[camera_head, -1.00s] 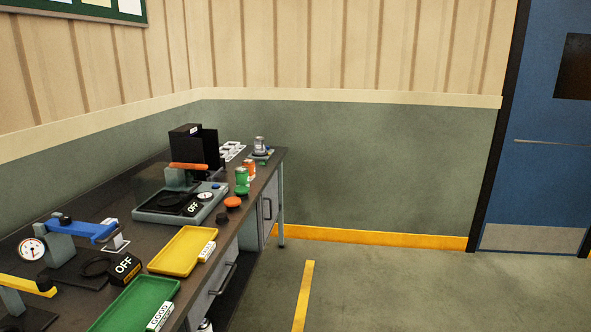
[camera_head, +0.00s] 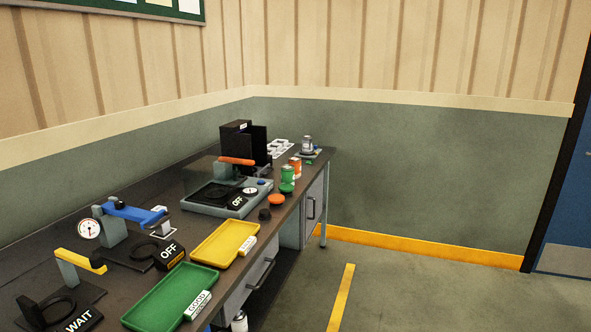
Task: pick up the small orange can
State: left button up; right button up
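The small orange can (camera_head: 295,167) stands upright near the front edge at the far end of the workbench. A green can (camera_head: 287,178) stands just in front of it and touches or overlaps its outline. A flat orange disc (camera_head: 276,199) lies nearer on the bench. Neither of my grippers shows in the head view.
The workbench (camera_head: 100,191) runs along the left wall. It carries a yellow tray (camera_head: 222,242), a green tray (camera_head: 165,297), a press with an orange handle (camera_head: 237,161) and a blue-handled press (camera_head: 135,211). Floor (camera_head: 400,290) right of the bench is clear.

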aim_at(296, 161)
jog(key=i+l, duration=0.45)
jog(key=i, duration=0.15)
jog(key=i+l, duration=0.45)
jog(key=i, duration=0.15)
